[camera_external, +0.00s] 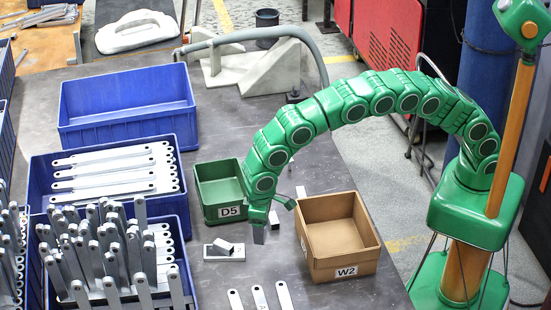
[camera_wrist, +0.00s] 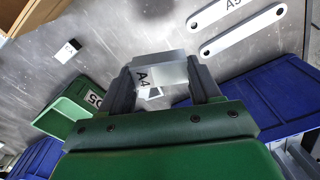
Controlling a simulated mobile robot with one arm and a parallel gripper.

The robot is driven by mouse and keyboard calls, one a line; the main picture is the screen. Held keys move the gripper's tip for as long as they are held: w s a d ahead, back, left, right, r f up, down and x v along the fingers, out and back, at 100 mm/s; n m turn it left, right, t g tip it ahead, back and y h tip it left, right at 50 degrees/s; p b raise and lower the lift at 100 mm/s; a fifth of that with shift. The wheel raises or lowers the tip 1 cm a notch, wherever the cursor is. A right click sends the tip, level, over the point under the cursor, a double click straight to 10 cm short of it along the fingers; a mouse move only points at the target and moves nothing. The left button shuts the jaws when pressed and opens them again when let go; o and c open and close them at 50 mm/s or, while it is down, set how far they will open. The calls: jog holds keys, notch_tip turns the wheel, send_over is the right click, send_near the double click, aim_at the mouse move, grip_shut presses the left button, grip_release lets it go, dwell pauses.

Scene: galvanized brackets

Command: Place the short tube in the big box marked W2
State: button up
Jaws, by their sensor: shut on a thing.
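My gripper (camera_external: 258,228) points down over the table, left of the brown box marked W2 (camera_external: 346,271). In the wrist view my gripper (camera_wrist: 162,78) is shut on a short metal piece labelled A4, which looks like the short tube (camera_wrist: 165,66). The tube lies crosswise between the dark fingers, and its grey end shows below my gripper in the external view (camera_external: 259,237). The W2 box is open at the top and its visible floor is empty. A brown corner at the top left of the wrist view looks like this box (camera_wrist: 22,14).
A green bin marked D5 (camera_external: 230,212) stands just behind my gripper. A small metal part (camera_external: 224,252) and several flat bars (camera_external: 260,297) lie on the table. Blue crates (camera_external: 128,138) on the left hold brackets; the rear one looks empty. A grey hose (camera_external: 235,37) arches behind.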

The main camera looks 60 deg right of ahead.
jog(key=shift+s+d+f, duration=0.1)
jog(key=shift+s+d, duration=0.2)
jog(key=shift+d, duration=0.55)
jog(key=d, duration=0.1)
jog(key=n, duration=0.4)
send_near(335, 248)
jog(key=shift+f, duration=2.75)
jog(key=shift+f, duration=0.15)
jog(key=o, duration=1.2)
jog(key=shift+c, duration=0.2)
